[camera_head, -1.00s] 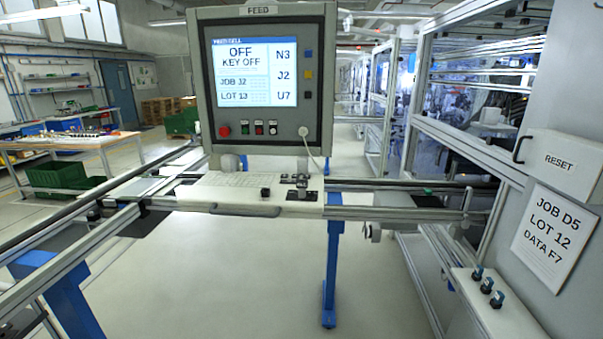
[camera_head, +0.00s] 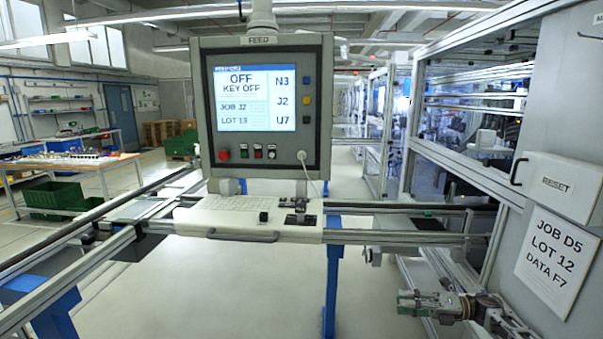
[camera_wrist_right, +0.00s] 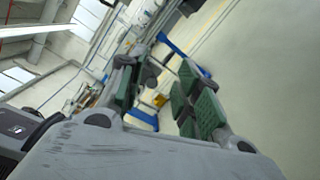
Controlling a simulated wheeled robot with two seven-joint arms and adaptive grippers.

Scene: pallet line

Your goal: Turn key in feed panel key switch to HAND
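The feed panel (camera_head: 262,110) stands at centre in the head view, its screen (camera_head: 255,98) reading OFF and KEY OFF. A row of small controls (camera_head: 258,153) sits below the screen; I cannot tell which is the key switch. Small dark fittings (camera_head: 300,220) lie on the shelf below. I cannot make out a key. My right gripper (camera_head: 402,303) is at the lower right of the head view, below the RESET box and well away from the panel. In the right wrist view my right gripper (camera_wrist_right: 160,78) is open, with nothing between its green pads. My left gripper is not in view.
A white shelf (camera_head: 200,220) with a handle juts out under the panel, on metal rails. The RESET box (camera_head: 555,186) and a JOB D5 sheet (camera_head: 555,250) are on the cabinet at right. The floor (camera_head: 210,290) before the panel is clear.

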